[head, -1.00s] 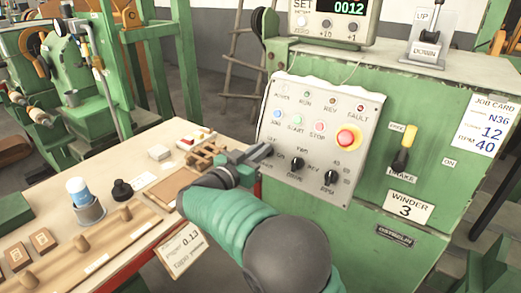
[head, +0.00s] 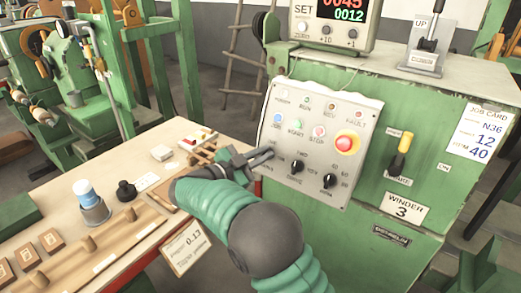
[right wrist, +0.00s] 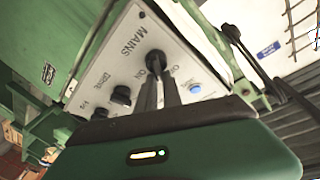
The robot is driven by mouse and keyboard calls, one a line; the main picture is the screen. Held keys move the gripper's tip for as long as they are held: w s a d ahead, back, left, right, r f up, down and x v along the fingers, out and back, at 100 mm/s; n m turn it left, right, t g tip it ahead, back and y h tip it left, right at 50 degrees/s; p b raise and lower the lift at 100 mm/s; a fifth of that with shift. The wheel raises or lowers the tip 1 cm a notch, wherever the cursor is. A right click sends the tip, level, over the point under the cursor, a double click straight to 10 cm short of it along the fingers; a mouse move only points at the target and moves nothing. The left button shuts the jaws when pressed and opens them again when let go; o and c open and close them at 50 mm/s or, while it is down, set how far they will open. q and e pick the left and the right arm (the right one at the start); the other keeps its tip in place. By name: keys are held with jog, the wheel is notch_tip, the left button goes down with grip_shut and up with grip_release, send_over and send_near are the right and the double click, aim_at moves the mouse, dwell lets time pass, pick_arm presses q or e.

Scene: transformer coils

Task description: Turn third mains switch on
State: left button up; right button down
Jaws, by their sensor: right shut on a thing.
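The control panel (head: 315,140) is a pale plate on the green cabinet marked WINDER 3 (head: 404,209). My right gripper (head: 270,154) reaches the panel's left edge. In the right wrist view, the fingers of my right gripper (right wrist: 160,75) are shut on the black mains knob (right wrist: 156,58), beside the word MAINS and the ON marking. The gripper hides most of this knob in the head view, and its exact setting cannot be read. My left gripper is not in view.
Two other black knobs, DRIVE (head: 297,167) and RPM (head: 329,181), sit right of the gripper. A red emergency button (head: 346,143) and small coloured buttons are above. A wooden bench (head: 125,170) with parts stands left, close under my arm.

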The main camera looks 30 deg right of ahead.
jog(key=m, duration=0.2)
jog(key=m+g+p, duration=0.1)
jog(key=m, duration=0.1)
jog(key=m+g+y, duration=0.1)
jog(key=m, duration=0.1)
jog(key=shift+s+d+m, duration=0.15)
jog(key=shift+d+m, duration=0.1)
jog(key=shift+m, duration=0.05)
jog(key=m, duration=0.2)
jog(key=m+y, duration=0.1)
jog(key=m+g+y, duration=0.1)
jog(key=m, duration=0.1)
jog(key=shift+s+f+m+p, duration=0.1)
jog(key=shift+f+m+p, duration=0.2)
jog(key=shift+p, duration=0.05)
jog(key=c, duration=1.5)
grip_release()
jog(key=shift+a, duration=0.1)
jog(key=shift+f, duration=0.15)
jog(key=shift+s+f, duration=0.1)
jog(key=shift+a, duration=0.1)
